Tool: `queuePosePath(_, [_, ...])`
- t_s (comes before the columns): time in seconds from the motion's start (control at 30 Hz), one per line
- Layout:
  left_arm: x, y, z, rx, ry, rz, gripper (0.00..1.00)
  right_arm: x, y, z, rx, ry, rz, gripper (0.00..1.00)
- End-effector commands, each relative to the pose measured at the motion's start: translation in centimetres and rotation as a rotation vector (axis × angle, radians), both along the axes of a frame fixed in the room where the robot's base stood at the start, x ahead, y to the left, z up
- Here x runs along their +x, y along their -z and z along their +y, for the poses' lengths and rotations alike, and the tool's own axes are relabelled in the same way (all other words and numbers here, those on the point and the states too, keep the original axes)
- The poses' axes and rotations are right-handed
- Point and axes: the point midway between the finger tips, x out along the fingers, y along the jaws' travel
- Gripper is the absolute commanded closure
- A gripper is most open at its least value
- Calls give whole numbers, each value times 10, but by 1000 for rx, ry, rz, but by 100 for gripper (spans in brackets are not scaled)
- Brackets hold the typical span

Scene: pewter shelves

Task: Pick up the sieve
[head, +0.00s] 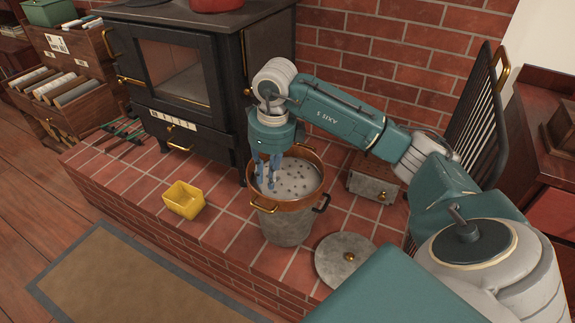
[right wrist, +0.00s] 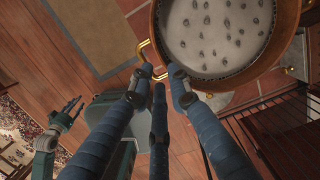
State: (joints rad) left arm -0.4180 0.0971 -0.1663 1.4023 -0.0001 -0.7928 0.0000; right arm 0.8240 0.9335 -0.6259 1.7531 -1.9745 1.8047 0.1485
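The sieve (head: 310,188) has a copper rim, brass handles and a pale bottom with several dark holes. It sits in the top of a tall grey metal pot (head: 288,228) in the head view. In the right wrist view the sieve (right wrist: 213,35) fills the top right. My right gripper (head: 266,184) points down at the left part of the rim. In the right wrist view its blue fingers (right wrist: 160,80) are spread near a brass handle (right wrist: 146,52), with no clear grip on it. My left gripper (right wrist: 68,110) shows small at lower left, open and empty.
A round lid (head: 343,262) lies right of the pot on the brick hearth (head: 230,222). A yellow container (head: 184,199) stands left. A grey box (head: 373,186) and a dark fire screen (head: 470,125) are at right, the black stove (head: 190,85) behind.

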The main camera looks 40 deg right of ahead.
Motion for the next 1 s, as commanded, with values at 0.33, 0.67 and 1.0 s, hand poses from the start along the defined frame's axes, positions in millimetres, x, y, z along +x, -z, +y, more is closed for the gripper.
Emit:
queuePosePath(0.33, [11,-13,-1,-1,-2,-10,60,4,46,4,4,-2,2,82])
queuePosePath(0.67, [19,-22,-2,-1,-3,-17,60,6,90,7,6,-1,4,82])
queuePosePath(1.0, [25,-29,-3,-3,-4,-27,60,8,94,6,5,-2,0,96])
